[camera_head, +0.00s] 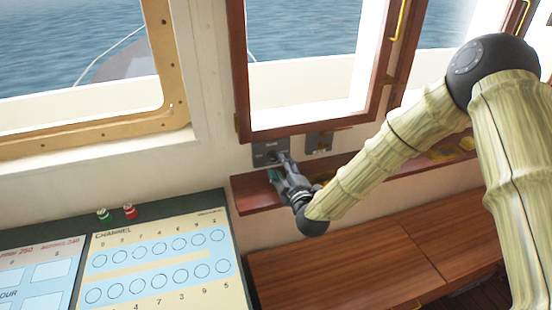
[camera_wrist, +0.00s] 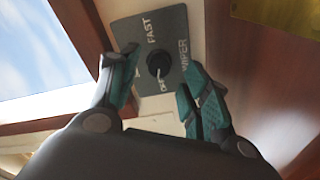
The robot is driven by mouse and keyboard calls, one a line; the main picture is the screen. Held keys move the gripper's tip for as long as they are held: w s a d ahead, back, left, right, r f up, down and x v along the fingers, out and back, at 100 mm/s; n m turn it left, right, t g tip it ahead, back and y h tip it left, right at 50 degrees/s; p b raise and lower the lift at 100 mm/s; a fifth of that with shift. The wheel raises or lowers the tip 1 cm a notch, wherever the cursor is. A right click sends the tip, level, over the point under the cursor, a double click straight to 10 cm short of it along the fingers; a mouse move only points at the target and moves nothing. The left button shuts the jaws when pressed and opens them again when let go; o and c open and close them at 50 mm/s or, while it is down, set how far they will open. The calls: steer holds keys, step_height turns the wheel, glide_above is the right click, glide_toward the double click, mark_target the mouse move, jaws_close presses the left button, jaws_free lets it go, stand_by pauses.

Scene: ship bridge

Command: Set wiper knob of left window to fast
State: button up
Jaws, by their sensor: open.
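The wiper panel (camera_head: 262,154) is a grey plate on the wall below the wood-framed window. In the wrist view the panel (camera_wrist: 172,24) fills the upper middle, with the words FAST and WIPER and a smaller label that seems to read OFF. Its round black knob (camera_wrist: 157,60) has a pale mark that seems to face the small label, away from FAST. My gripper (camera_head: 281,168) is in front of the panel. In the wrist view its teal-padded fingers (camera_wrist: 163,88) are open, one on each side of the knob, apparently without gripping it. The knob is hard to make out in the head view.
A second grey panel (camera_head: 319,142) is on the wall to the right. A reddish wooden ledge (camera_head: 250,190) runs below the panels. A console (camera_head: 160,262) with a green and a red button stands at the lower left. A wooden cabinet top (camera_head: 340,265) lies below my arm.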

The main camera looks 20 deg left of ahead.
mark_target(274, 159)
steer(key=x, duration=0.2)
steer(key=shift+w+a+r+p, duration=0.1)
steer(key=shift+a+r+p, duration=0.1)
steer(key=shift+a+p, duration=0.2)
steer(key=shift+w+a+f, duration=0.15)
steer(key=shift+w, duration=0.15)
jaws_close()
